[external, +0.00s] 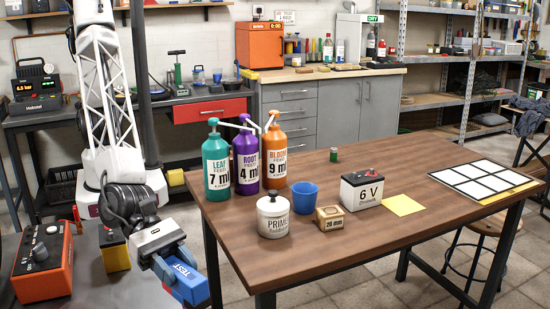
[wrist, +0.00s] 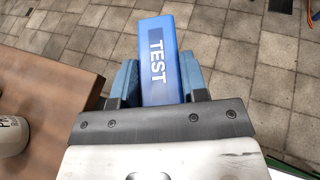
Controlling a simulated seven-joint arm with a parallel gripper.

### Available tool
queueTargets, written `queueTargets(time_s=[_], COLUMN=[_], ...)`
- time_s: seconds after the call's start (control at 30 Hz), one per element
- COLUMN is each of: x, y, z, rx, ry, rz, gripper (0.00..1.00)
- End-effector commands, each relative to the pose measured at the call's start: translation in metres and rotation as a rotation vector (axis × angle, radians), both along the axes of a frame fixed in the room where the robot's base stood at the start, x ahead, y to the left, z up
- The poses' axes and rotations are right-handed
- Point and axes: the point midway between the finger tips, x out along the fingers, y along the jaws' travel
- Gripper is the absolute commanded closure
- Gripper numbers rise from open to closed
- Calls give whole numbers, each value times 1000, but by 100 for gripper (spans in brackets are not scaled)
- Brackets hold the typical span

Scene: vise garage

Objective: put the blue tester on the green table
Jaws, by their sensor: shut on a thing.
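The blue tester (external: 187,285), marked TEST, is held in my gripper (external: 172,272), left of the brown table's front corner and off its top. In the wrist view the tester (wrist: 158,60) sits between the two blue fingers of my gripper (wrist: 158,78), pointing away from the camera, with tiled floor behind it. I see no table that is clearly green in the external view. A thin green edge (wrist: 288,166) shows at the lower right of the wrist view; I cannot tell what it belongs to.
The brown table (external: 440,205) holds pump bottles (external: 273,157), a white jar (external: 273,217), a blue cup (external: 305,196), a small wooden block (external: 330,219), a 6 V battery (external: 362,190) and a yellow sheet (external: 403,205). An orange device (external: 42,265) stands at left.

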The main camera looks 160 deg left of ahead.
Motion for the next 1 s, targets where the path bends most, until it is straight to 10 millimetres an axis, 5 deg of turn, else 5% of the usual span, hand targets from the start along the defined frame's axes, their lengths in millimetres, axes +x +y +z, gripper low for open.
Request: queueTargets(time_s=[0.2, 0.4, 1.0], x=[6, 7, 7], y=[-62, -98, -113], z=[-24, -39, -45], rx=[-1, 0, 0], ry=[0, 0, 0], rz=[-59, -93, -107], gripper=[88, 88, 88])
